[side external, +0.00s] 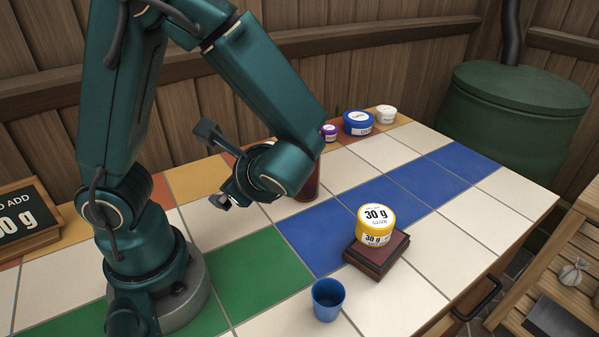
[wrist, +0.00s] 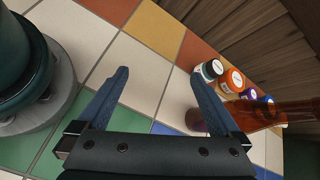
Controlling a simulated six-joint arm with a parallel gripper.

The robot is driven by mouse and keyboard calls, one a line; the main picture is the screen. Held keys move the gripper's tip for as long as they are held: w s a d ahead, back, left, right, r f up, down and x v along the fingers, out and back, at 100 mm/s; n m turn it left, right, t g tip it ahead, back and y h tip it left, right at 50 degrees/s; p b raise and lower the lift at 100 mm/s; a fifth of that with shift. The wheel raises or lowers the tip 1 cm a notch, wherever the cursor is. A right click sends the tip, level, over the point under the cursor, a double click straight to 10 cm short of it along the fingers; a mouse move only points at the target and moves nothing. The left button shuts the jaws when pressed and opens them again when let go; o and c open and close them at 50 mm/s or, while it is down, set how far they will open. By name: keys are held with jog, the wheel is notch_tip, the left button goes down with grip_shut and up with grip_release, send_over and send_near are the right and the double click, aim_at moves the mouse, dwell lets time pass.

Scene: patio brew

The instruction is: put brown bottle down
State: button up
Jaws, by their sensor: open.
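The brown bottle (side external: 308,184) stands on the tiles in the side view, its upper part hidden behind my arm. In the wrist view the bottle (wrist: 262,115) is at the right, outside the right-hand finger, which overlaps its lower end; its neck runs toward the right edge. My gripper (side external: 222,200) is low over the tiles, to the left of the bottle in the side view. In the wrist view my gripper (wrist: 160,73) has its two fingers wide apart, with only bare tiles between them. The bottle is not between the fingers.
A yellow jar (side external: 375,224) sits on a dark brown block (side external: 376,256). A blue cup (side external: 328,299) stands at the front. Small jars line the back, including a blue one (side external: 358,123) and an orange one (wrist: 231,80). A sign (side external: 18,222) is at left. Right-hand tiles are clear.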

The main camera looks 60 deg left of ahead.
jog(key=d+r+n+t+h, duration=0.5)
jog(key=d+n+h, duration=0.4)
jog(key=n, duration=0.3)
jog(key=shift+s+d+r+t+h, duration=0.15)
jog(key=shift+s+r+t+h, duration=0.15)
jog(key=shift+r+h, duration=0.45)
